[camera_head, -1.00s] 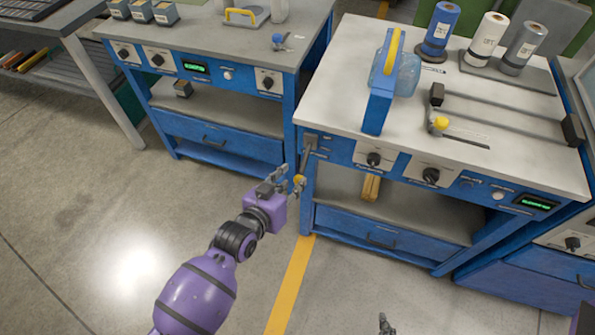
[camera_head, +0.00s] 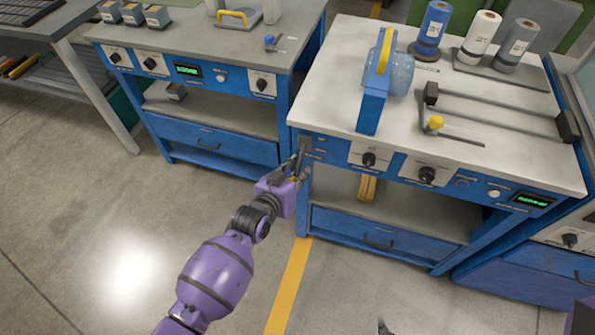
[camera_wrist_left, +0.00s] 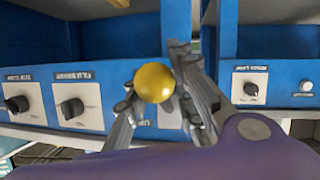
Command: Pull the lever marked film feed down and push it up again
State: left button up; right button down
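The lever, with a yellow ball knob (camera_wrist_left: 154,82), is on the front panel at the left end of the right-hand blue bench (camera_head: 320,148). In the head view its grey mount (camera_head: 305,144) shows, and the knob is mostly hidden by my left gripper (camera_head: 298,170). In the left wrist view, the fingers of my left gripper (camera_wrist_left: 158,85) lie on both sides of the knob, close against it. Whether they grip it is unclear. The lever's marking is not readable. Only a dark tip of my right gripper (camera_head: 383,326) shows at the bottom edge.
On the same panel are black dials (camera_head: 369,160) and a green display (camera_head: 530,200). A blue frame with yellow handle (camera_head: 376,85) and several rolls (camera_head: 480,38) stand on top. Another blue bench (camera_head: 207,85) is at the left. The floor (camera_head: 110,215) before them is clear.

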pick_arm(q)
jog(key=shift+w+a, duration=0.1)
jog(key=shift+a, duration=0.1)
grip_shut()
pick_arm(e)
jog(key=shift+r, duration=0.15)
